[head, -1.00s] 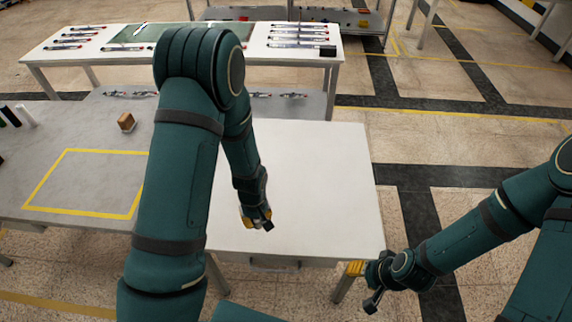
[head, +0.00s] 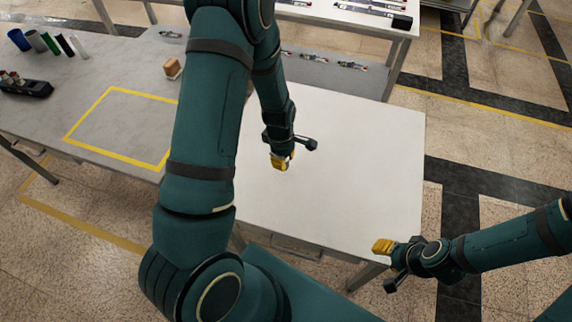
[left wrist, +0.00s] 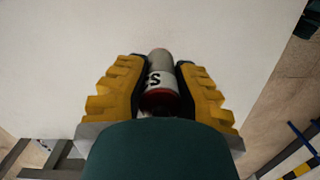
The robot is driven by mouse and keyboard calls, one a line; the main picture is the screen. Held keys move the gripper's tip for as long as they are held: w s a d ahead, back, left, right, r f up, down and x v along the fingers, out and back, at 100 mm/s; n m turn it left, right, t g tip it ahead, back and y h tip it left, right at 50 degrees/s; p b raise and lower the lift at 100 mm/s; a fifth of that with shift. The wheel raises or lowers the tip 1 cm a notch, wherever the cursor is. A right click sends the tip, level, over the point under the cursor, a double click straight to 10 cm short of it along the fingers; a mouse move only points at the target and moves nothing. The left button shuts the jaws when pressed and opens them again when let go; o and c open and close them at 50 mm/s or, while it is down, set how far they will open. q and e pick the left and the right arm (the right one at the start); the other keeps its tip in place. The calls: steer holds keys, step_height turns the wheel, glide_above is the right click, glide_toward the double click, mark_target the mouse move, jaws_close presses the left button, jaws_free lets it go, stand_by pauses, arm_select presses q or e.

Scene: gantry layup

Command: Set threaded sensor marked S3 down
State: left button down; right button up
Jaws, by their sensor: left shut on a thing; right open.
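The threaded sensor (left wrist: 161,70) is a short cylinder with a grey end, a white label and a red band. Part of the label reads "S"; the rest is out of sight. My left gripper (left wrist: 160,84) is shut on it, with a yellow finger on each side. In the head view my left gripper (head: 281,158) is over the white table (head: 365,150), and I cannot make out the sensor there. The gap to the tabletop is not clear. My right gripper (head: 388,266) is open and empty by the table's front right corner.
The white tabletop around my left gripper is clear. A grey table at the left has a yellow outlined square (head: 118,128), a small brown block (head: 173,67) and several coloured cylinders. A grey surface behind holds several small parts (head: 352,66).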

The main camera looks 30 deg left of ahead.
arm_select(q)
steer(key=shift+f+b, duration=0.3)
steer(key=shift+f, duration=1.45)
arm_select(e)
steer(key=shift+s+f, duration=0.1)
steer(key=shift+f, duration=0.25)
arm_select(q)
steer(key=shift+f, duration=0.15)
arm_select(e)
steer(key=shift+f, duration=0.15)
arm_select(q)
steer(key=c, duration=0.9)
jaws_free()
